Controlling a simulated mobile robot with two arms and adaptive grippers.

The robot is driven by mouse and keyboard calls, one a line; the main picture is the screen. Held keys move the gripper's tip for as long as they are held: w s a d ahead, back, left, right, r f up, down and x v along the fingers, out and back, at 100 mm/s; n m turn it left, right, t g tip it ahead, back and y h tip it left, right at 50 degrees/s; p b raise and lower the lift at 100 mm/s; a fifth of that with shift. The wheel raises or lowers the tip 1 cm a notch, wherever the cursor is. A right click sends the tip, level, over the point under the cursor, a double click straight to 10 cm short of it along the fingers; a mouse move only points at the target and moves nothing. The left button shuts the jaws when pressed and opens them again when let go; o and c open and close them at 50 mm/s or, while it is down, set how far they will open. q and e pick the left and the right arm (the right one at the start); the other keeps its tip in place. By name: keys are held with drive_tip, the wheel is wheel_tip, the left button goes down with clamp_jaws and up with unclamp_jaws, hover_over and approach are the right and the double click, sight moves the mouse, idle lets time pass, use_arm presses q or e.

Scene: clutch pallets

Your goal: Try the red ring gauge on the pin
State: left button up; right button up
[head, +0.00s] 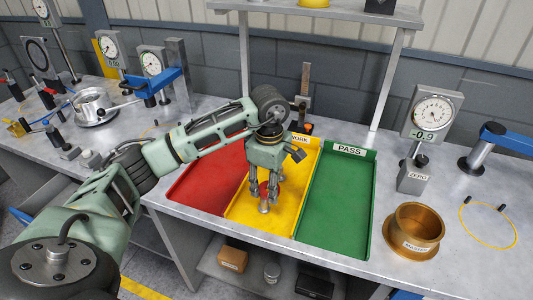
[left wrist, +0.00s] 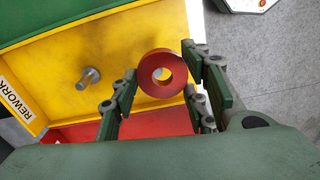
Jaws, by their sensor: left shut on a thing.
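A red ring gauge (left wrist: 162,73) with a round hole is held between the fingertips of my left gripper (head: 264,187), over the yellow REWORK tray (head: 241,213). In the head view the fingers largely hide the ring (head: 264,190). A grey metal pin (left wrist: 88,77) stands up from the yellow tray floor. In the left wrist view it is to the left of the ring, and the two are apart. My right gripper is not in view.
A red tray (head: 197,188) lies left of the yellow one and a green PASS tray (head: 333,205) right of it. A dial gauge (head: 433,113) on a ZERO block and a brass MASTER ring (head: 414,232) stand to the right. More gauges stand at the left.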

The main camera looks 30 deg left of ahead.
sight(264, 182)
use_arm(q)
drive_tip(key=shift+w+a+r+n+p, duration=0.2)
drive_tip(key=shift+a+r+n+p, duration=0.1)
drive_tip(key=shift+a+n, duration=0.3)
drive_tip(key=shift+w+a+r+n+p, duration=0.2)
drive_tip(key=shift+a+r+n, duration=0.1)
drive_tip(key=shift+a+n, duration=0.3)
drive_tip(key=shift+a+f, duration=0.1)
drive_tip(key=shift+w+d+f+b, duration=0.1)
drive_tip(key=shift+f+b, duration=0.15)
drive_tip(key=shift+f, duration=0.1)
drive_tip(key=shift+w+d+f+b, duration=0.1)
drive_tip(key=shift+f+b, duration=0.1)
drive_tip(key=shift+f, duration=0.15)
drive_tip(key=shift+s+a+f+b, duration=0.1)
drive_tip(key=shift+f+b, duration=0.3)
drive_tip(key=shift+f, duration=0.3)
drive_tip(key=shift+f+b, duration=0.4)
drive_tip(key=shift+f, duration=0.4)
drive_tip(key=shift+f+b, duration=0.55)
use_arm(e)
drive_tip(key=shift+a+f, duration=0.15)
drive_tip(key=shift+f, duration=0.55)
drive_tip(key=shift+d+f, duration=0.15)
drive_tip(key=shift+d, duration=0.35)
